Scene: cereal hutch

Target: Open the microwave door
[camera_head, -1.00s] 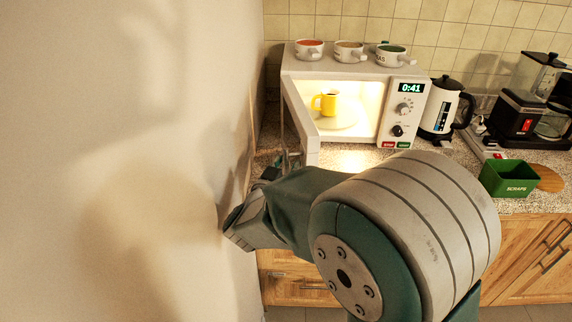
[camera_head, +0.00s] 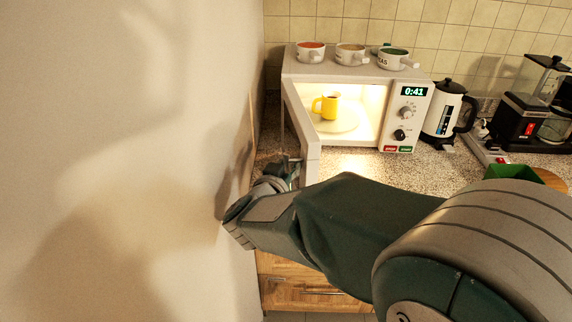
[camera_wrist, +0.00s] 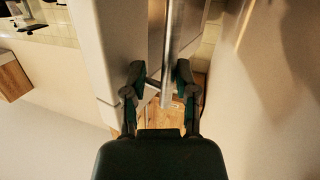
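The white microwave (camera_head: 357,70) stands on the counter with its lit inside exposed. Its door (camera_head: 312,158) is swung out at the left, roughly square to the front, seen nearly edge-on. A yellow mug (camera_head: 327,105) sits inside on the turntable. My gripper (camera_head: 288,172) is on the outer side of the door, beside the wall. In the wrist view, my gripper (camera_wrist: 159,78) has its two fingers apart, with the silver door handle (camera_wrist: 172,45) running between them, nearer the right finger. Whether a finger touches the handle I cannot tell.
The wall (camera_head: 120,150) is close on the left of my gripper. Three bowl-like mugs (camera_head: 350,54) stand on the microwave. A kettle (camera_head: 443,110), a coffee maker (camera_head: 530,100) and a green scraps bin (camera_head: 512,172) are to the right. Wooden cabinets (camera_head: 305,293) are below.

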